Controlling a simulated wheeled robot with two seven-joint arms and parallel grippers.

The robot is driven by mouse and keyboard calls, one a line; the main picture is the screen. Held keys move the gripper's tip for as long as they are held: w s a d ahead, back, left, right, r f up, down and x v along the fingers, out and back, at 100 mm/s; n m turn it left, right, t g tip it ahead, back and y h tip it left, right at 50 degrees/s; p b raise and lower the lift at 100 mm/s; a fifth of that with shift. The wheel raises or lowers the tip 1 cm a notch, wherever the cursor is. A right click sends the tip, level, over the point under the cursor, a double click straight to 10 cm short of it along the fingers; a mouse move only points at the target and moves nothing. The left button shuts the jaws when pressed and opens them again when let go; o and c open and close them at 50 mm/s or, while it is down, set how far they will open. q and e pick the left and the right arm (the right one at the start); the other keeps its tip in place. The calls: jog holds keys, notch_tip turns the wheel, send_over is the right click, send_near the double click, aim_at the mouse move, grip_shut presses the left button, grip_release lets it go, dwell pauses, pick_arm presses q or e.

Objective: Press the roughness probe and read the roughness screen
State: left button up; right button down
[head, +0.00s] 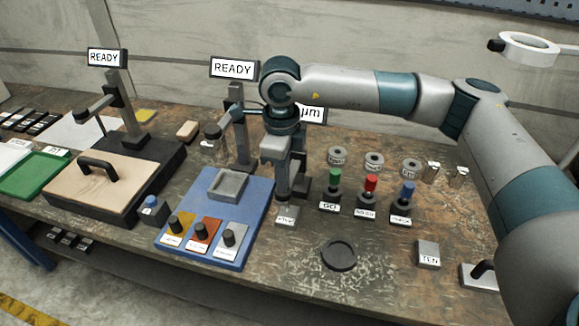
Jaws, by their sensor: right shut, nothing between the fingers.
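The roughness screen (313,113) is partly hidden behind my right arm; only "µm" at its right end is readable. My right gripper (284,197) points down beside the blue board, shut and empty. It is just above a small grey labelled block (287,215), whose label is too small to read. The roughness probe is not clearly visible; the gripper and a dark stand behind it cover that spot. I cannot tell whether the fingertips touch anything. My left gripper is not in view.
Two other screens (107,57) (233,68) show READY. The blue board (218,247) with coloured plates and knobs lies left of the gripper. Green, red and blue buttons (335,176) stand to its right. A black round dish (339,256) lies in front.

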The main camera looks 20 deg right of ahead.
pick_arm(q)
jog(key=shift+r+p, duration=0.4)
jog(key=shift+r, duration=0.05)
pick_arm(e)
jog(key=shift+r, duration=2.3)
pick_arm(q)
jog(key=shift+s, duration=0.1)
